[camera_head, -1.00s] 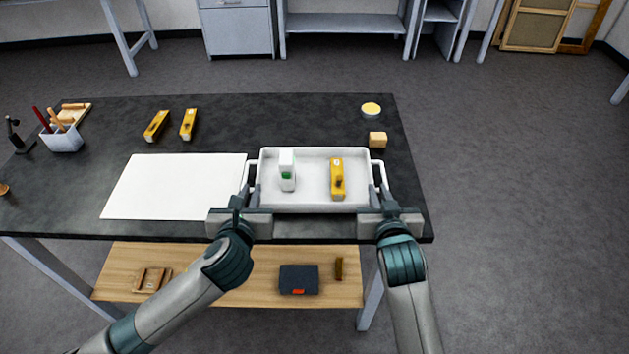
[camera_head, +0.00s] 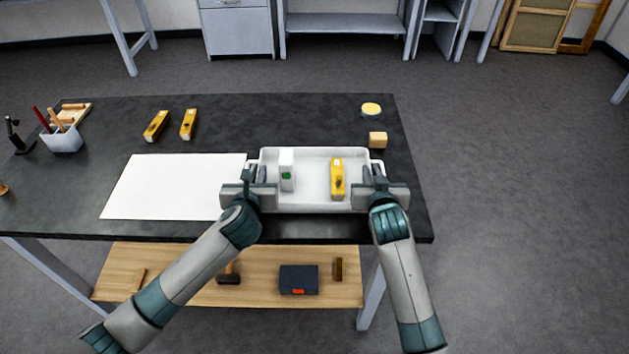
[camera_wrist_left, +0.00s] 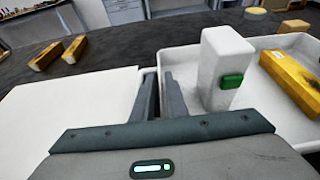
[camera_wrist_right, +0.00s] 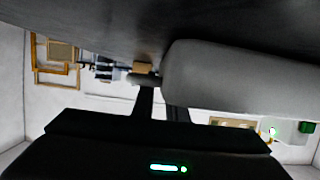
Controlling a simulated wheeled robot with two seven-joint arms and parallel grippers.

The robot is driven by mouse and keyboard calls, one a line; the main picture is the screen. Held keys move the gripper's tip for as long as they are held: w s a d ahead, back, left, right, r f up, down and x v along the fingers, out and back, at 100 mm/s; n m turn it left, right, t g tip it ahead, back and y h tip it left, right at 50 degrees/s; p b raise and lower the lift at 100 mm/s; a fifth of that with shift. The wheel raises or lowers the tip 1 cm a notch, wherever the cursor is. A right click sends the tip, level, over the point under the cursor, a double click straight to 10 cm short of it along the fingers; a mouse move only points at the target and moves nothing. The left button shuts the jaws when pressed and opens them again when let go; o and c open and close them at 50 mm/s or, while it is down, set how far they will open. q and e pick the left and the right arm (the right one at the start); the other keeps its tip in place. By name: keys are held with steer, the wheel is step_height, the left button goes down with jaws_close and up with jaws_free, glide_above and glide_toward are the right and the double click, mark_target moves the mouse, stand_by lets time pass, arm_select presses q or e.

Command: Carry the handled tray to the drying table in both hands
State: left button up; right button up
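The handled tray (camera_head: 310,208) is white and rectangular and sits at the right front of the dark table. My right gripper (camera_head: 373,174) is at the right handle, fingers apart, with the handle partly hidden. Which furniture is the drying table I cannot tell.
A white sheet (camera_head: 165,190) lies left of the tray. Two yellow blocks (camera_head: 172,126), a pale wooden cube (camera_head: 377,140) and a round yellow-topped item (camera_head: 371,109) lie behind. A pen holder (camera_head: 62,139) stands far left. Open floor (camera_head: 520,200) lies to the right.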

arm_select(q)
jaws_close()
arm_select(e)
jaws_close()
arm_select(q)
steer(key=shift+r, duration=0.15)
arm_select(e)
steer(key=shift+r, duration=0.15)
